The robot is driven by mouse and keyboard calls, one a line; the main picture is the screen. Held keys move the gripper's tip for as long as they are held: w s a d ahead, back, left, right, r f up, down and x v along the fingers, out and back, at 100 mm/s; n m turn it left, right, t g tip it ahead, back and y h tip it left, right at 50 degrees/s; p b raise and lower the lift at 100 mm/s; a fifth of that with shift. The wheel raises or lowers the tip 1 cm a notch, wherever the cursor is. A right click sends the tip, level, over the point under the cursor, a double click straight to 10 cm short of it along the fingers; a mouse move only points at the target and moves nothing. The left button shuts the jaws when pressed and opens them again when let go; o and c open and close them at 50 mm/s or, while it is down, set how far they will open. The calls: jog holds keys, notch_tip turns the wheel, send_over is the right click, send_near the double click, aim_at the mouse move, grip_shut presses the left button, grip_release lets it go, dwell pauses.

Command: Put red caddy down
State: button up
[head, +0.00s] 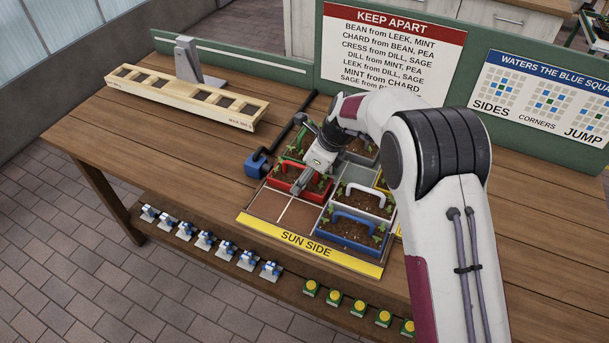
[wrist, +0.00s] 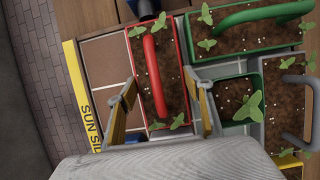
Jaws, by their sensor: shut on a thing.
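The red caddy (head: 316,182) is a long soil-filled box with small seedlings and a red arched handle. It is among the other caddies in the bed, beside bare terracotta squares (head: 298,216). In the wrist view the red caddy (wrist: 183,100) is between the two fingers. My gripper (head: 300,188) is over it from above; in the wrist view my gripper (wrist: 163,105) has one finger on each side and is shut on it. Finger contact is partly hidden, and I cannot tell whether its base touches the bed.
A green caddy (wrist: 250,15) and a small green pot (wrist: 240,85) are close on the right in the wrist view. A blue caddy (head: 350,234) and a white-handled caddy (head: 363,202) stand nearby. A yellow "SUN SIDE" strip (head: 310,244) edges the bed. A wooden rack (head: 185,98) stands back left.

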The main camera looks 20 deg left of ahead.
jog(key=o, duration=1)
jog(key=shift+f, duration=0.1)
jog(key=shift+o, duration=0.2)
jog(key=shift+r, duration=0.2)
jog(key=v, duration=1.2)
jog(key=shift+d, duration=0.1)
